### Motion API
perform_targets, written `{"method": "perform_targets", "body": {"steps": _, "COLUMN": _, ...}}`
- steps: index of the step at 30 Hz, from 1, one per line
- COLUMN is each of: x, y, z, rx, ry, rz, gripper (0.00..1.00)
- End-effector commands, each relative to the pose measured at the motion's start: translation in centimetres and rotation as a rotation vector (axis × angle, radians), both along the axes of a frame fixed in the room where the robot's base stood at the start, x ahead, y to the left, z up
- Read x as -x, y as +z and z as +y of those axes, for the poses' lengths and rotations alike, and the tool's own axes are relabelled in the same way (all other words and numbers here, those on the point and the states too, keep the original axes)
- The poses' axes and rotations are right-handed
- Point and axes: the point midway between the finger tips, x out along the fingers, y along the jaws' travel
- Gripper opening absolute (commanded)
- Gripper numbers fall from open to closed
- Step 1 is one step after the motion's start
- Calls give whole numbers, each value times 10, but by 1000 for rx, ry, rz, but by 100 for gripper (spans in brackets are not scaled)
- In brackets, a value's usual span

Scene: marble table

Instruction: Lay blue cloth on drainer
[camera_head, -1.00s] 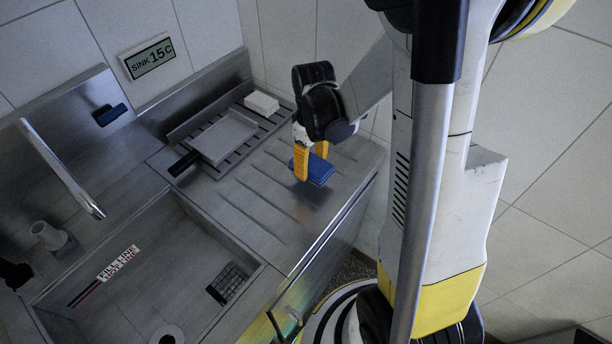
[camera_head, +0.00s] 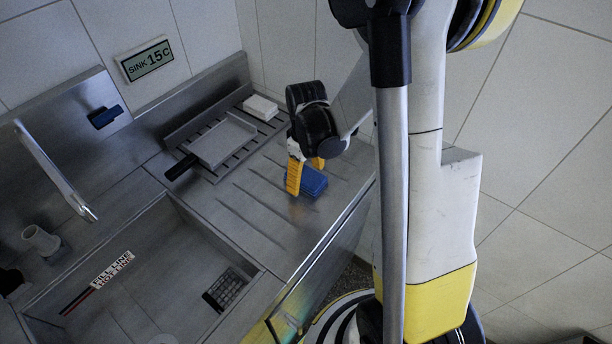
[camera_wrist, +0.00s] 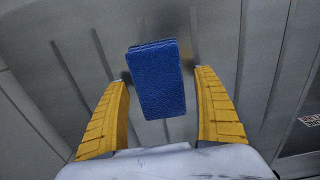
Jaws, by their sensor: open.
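The blue cloth (camera_head: 308,182) is a small, thick folded pad on the grooved steel drainer (camera_head: 250,192), right of the sink basin. In the wrist view the cloth (camera_wrist: 157,80) lies between the two yellow fingers, with a gap on each side. My gripper (camera_head: 304,179) is open, pointing down over the cloth; in the wrist view its fingers (camera_wrist: 160,79) stand apart at either side of the cloth's lower part. In the head view the near finger hides part of the cloth.
A slatted rack with a grey black-handled tray (camera_head: 222,139) and a white block (camera_head: 260,107) is behind. The sink basin (camera_head: 150,262) is at left, with a tap (camera_head: 55,170). A wall stands close behind; the drainer's front edge is at right.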

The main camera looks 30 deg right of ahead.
Motion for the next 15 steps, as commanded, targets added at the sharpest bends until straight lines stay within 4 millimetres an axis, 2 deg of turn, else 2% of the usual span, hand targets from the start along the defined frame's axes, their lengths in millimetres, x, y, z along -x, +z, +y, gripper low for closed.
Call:
{"method": "perform_targets", "body": {"steps": 5, "x": 0, "y": 11, "z": 0, "rx": 0, "ry": 0, "rz": 0, "gripper": 80}}
{"method": "perform_targets", "body": {"steps": 15, "x": 0, "y": 84, "z": 0, "rx": 0, "ry": 0, "rz": 0, "gripper": 80}}
